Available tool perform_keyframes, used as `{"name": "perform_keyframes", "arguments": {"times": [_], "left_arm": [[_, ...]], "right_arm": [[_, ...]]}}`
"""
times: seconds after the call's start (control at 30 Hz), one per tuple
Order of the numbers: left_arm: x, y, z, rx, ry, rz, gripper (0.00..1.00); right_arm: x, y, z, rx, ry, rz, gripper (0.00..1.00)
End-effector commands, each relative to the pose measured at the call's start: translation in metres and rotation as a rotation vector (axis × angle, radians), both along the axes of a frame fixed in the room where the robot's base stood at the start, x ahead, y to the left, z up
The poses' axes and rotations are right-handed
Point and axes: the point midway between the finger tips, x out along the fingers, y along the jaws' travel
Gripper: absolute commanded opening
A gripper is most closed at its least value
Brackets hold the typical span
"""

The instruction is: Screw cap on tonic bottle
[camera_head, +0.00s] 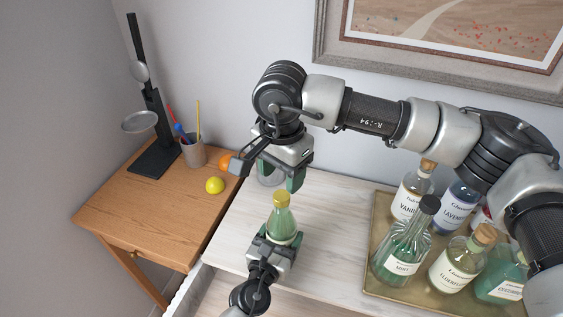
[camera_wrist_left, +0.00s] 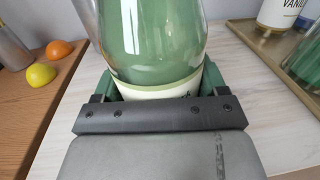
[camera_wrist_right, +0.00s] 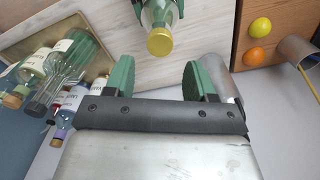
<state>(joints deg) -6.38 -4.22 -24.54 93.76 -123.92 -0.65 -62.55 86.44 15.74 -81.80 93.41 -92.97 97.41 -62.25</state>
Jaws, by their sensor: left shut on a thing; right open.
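The tonic bottle (camera_head: 283,226) is green glass with a pale label (camera_wrist_left: 160,91). It stands upright on the pale worktop. A gold-yellow cap (camera_head: 281,198) sits on its mouth and also shows in the right wrist view (camera_wrist_right: 159,42); I cannot tell how tight it is. My left gripper (camera_head: 275,246) is shut around the bottle's lower body from the front. My right gripper (camera_head: 270,172) is open and empty, above and behind the bottle, apart from the cap. In the right wrist view its green fingers (camera_wrist_right: 160,78) are spread, with the cap beyond them.
A brass tray (camera_head: 375,255) at right holds several corked bottles, including a mint decanter (camera_head: 402,250). A grey cylinder (camera_wrist_right: 222,84) stands behind the bottle. A lemon (camera_head: 215,185), an orange (camera_head: 225,162), a pencil cup (camera_head: 193,153) and a black stand (camera_head: 155,160) are on the wooden table (camera_head: 140,215).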

Motion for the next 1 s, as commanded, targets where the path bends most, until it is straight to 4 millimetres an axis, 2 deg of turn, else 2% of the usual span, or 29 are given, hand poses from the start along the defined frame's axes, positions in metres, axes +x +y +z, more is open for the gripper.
{"name": "perform_keyframes", "arguments": {"times": [0.1,0.3,0.5,0.73,0.77,1.0], "left_arm": [[0.000,0.000,0.000,0.000,-0.001,0.001,0.06],[0.000,0.000,0.001,0.000,-0.001,0.001,0.06],[0.000,0.000,0.001,0.000,-0.001,0.001,0.06],[0.000,0.000,0.001,0.000,-0.001,0.001,0.06],[0.000,0.000,0.001,0.000,-0.001,0.001,0.06],[0.000,0.000,0.001,0.000,-0.001,0.001,0.06]], "right_arm": [[0.000,0.000,-0.021,-0.001,0.003,-0.001,0.55],[0.000,0.000,-0.047,0.000,0.001,-0.001,0.55],[0.000,0.000,-0.057,0.000,0.000,-0.001,0.55],[0.000,0.000,-0.057,0.000,0.000,-0.001,0.55],[0.000,0.000,-0.057,0.000,0.000,-0.001,0.54],[0.000,0.000,-0.057,0.001,-0.001,-0.001,0.17]]}}
